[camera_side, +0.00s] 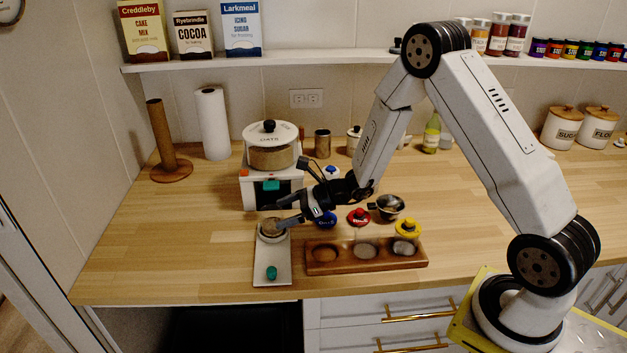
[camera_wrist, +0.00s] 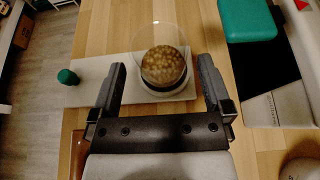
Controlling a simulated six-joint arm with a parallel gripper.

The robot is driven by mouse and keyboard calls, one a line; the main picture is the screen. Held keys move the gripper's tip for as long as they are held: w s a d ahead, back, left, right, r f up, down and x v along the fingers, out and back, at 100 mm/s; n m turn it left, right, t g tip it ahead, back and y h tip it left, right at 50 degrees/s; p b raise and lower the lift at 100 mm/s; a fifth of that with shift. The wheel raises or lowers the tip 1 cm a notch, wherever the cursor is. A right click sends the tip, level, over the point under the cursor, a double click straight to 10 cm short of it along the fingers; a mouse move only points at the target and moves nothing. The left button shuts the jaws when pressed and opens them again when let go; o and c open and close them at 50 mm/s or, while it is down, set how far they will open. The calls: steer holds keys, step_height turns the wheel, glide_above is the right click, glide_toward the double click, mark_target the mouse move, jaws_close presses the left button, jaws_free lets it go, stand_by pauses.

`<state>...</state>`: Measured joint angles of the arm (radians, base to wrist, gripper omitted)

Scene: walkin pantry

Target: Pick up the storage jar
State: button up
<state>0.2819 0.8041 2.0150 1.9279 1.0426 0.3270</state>
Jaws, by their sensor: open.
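A round clear glass jar with tan contents (camera_wrist: 165,68), which I take as the storage jar, stands on a pale flat tray (camera_wrist: 105,93). A small green knob-like piece (camera_wrist: 68,77) lies on the tray beside it. My gripper (camera_wrist: 162,66) is open, with one finger on each side of the jar and a visible gap to both. In the side view my gripper (camera_side: 279,214) is at the jar (camera_side: 272,234), and its fingers partly cover it. The tray (camera_side: 272,257) and the green piece (camera_side: 271,273) also show there, near the counter's front edge.
A white appliance (camera_side: 257,194) with an oats canister (camera_side: 271,157) on top stands behind the tray. To the right is a wooden rack (camera_side: 320,267) with round wells. Blue, red (camera_side: 358,216) and yellow (camera_side: 408,227) lidded jars and a metal cup (camera_side: 389,206) stand near it.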

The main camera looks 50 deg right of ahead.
mark_target(272, 217)
steer(key=shift+x, duration=1.8)
steer(key=c, duration=1.2)
